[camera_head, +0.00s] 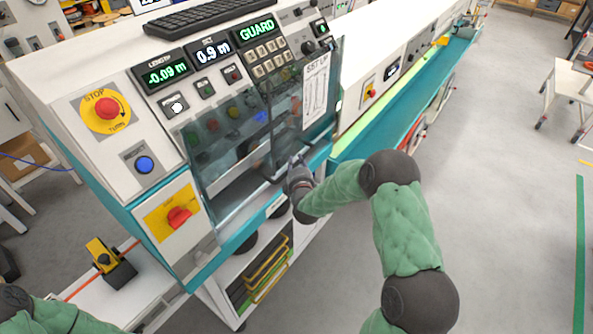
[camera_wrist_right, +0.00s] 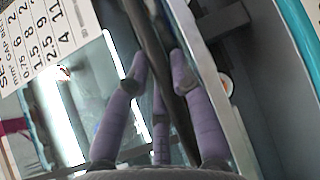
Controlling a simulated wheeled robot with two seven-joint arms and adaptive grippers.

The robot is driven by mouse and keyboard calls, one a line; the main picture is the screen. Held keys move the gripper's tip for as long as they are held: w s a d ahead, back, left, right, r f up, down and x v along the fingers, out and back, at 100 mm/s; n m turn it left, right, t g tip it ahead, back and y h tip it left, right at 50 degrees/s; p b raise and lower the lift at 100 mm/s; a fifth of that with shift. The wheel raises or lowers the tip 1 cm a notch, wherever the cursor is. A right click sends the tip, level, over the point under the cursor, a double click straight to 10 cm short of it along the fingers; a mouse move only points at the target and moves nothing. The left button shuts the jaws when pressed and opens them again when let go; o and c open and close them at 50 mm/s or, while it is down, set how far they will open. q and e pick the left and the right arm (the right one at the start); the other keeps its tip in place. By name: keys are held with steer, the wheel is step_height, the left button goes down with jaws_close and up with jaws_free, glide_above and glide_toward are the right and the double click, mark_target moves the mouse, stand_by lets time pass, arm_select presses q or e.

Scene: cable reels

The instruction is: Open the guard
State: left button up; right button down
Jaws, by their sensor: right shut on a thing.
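The guard (camera_head: 232,128) is a clear, tinted panel across the front of the white and teal machine, below its displays. Buttons show through it. My right gripper (camera_head: 296,165) is at the lower right of the guard, shut on this handle. Its fingers (camera_wrist_right: 158,72) show in the right wrist view. I cannot tell whether the guard stands slightly ajar. My left gripper is out of view; only part of my left arm shows at bottom left.
The green display (camera_head: 257,30) reads GUARD. A red stop button (camera_head: 105,112), a blue reset button (camera_head: 145,164) and a red rotary switch (camera_head: 179,217) are left of the guard. A teal trough (camera_head: 400,100) extends right. Floor at right is clear near the machine.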

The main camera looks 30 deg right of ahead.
step_height(320, 180, up, 27)
steer(key=p, duration=1.4)
steer(key=shift+r, duration=0.2)
steer(key=c, duration=1.3)
jaws_free()
steer(key=shift+s, duration=0.1)
steer(key=v, duration=1.2)
steer(key=shift+f, duration=0.15)
